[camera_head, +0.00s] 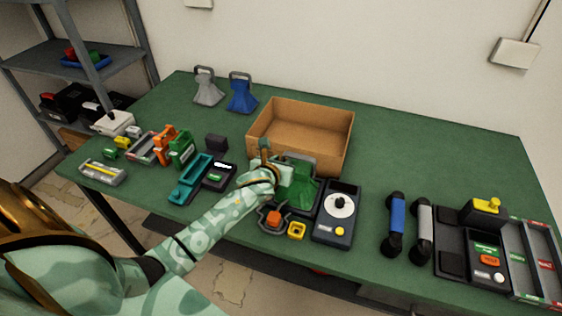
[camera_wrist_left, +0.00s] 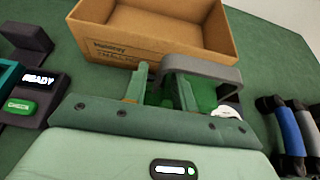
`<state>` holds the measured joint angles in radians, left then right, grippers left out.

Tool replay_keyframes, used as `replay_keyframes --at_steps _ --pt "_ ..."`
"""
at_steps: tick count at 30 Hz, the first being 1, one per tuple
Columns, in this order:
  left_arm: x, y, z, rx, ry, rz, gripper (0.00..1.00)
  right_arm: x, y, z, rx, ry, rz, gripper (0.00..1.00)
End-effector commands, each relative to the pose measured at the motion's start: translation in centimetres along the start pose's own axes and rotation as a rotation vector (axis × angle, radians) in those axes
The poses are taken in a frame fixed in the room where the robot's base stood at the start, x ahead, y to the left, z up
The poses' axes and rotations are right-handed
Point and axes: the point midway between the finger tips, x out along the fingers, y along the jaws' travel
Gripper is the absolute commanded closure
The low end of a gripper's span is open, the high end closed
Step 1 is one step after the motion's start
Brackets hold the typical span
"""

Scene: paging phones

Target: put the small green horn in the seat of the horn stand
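A green, flared piece that looks like the small green horn (camera_head: 299,186) is within a dark tray with a grey arched frame (camera_head: 303,160), likely the horn stand. Whether it is fully in a seat I cannot tell. My left gripper (camera_head: 265,153) is at the left edge of this frame. In the left wrist view its fingers (camera_wrist_left: 161,90) stand apart, with green (camera_wrist_left: 204,97) showing between and beside them and the grey arch (camera_wrist_left: 202,66) just beyond. Whether they touch the green piece is unclear. My right gripper is out of view.
An open cardboard box (camera_head: 300,135) stands behind. A dial unit (camera_head: 336,215) is at right, and an orange button (camera_head: 274,217) and yellow piece (camera_head: 297,230) in front. The back right table is clear.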

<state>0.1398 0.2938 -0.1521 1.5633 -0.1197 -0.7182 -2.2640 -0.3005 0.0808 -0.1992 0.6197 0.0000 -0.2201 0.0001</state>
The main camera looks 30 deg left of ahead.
Motion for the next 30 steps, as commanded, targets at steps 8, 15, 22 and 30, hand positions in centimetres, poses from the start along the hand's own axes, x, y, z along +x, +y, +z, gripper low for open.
replay_keyframes --at_steps 8,15,22,30 --pt "-1.1 0.0 0.3 0.001 0.001 -0.001 0.73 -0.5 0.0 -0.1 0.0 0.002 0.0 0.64" --pt "-6.6 0.0 0.5 0.001 0.0 -0.002 0.73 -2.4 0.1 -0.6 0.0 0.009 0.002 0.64" --pt "-10.9 0.0 0.3 0.0 0.001 -0.001 0.73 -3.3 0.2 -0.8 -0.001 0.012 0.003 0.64" --pt "-12.2 0.0 0.2 0.0 -0.001 0.0 0.73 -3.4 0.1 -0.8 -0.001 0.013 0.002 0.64"
